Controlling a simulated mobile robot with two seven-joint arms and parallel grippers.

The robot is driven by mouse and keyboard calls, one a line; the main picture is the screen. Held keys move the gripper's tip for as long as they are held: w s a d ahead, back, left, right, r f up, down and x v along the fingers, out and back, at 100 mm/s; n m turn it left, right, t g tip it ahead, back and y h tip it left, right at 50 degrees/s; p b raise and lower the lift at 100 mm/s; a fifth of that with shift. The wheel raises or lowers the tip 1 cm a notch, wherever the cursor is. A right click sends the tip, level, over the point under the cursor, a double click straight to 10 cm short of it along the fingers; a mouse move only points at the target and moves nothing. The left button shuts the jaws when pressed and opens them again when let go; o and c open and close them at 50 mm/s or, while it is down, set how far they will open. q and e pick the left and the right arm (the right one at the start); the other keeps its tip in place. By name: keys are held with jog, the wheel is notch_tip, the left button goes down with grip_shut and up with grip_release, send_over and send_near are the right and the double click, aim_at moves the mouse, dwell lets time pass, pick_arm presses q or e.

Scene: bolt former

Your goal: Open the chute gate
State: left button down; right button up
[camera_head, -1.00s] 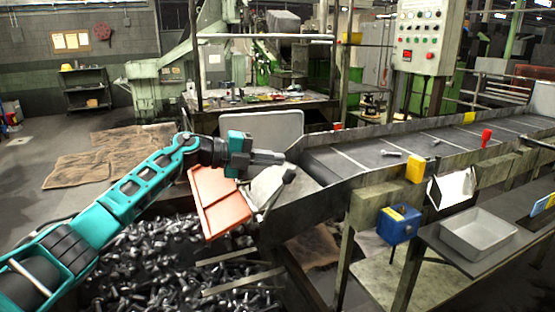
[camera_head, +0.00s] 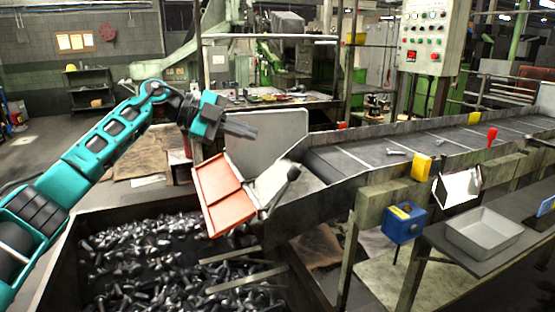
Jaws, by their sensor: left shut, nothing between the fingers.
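The chute gate is an orange-red panel (camera_head: 223,194) at the lower left end of the conveyor chute, tilted above the bolt bin. A lever with a dark knob (camera_head: 293,174) stands beside it, next to a pale metal plate (camera_head: 270,182). My left gripper (camera_head: 254,133) is above the panel, shut and empty, pointing right. It appears apart from the panel and the knob. My right gripper is out of view.
A bin (camera_head: 65,262) full of loose bolts lies below the panel. The conveyor (camera_head: 400,148) runs to the right with a few bolts on it. A blue box (camera_head: 404,223), a grey tray (camera_head: 482,233) and a control panel (camera_head: 421,36) stand at the right.

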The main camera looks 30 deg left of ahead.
pick_arm(q)
jog(key=w+d+f+n+g+y+b, duration=0.1)
jog(key=w+d+f+n+y, duration=0.4)
jog(key=n, duration=0.8)
jog(key=shift+w+d+f+n+g+b, duration=0.35)
jog(key=shift+d+f+g, duration=0.2)
jog(key=shift+f+g, duration=0.55)
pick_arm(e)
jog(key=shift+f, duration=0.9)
pick_arm(q)
jog(key=shift+f, duration=0.15)
jog(key=shift+w+d+f+p, duration=0.3)
jog(key=shift+w+d+p, duration=0.2)
jog(key=shift+p, duration=0.35)
jog(key=shift+d+f, duration=0.1)
jog(key=shift+d, duration=0.1)
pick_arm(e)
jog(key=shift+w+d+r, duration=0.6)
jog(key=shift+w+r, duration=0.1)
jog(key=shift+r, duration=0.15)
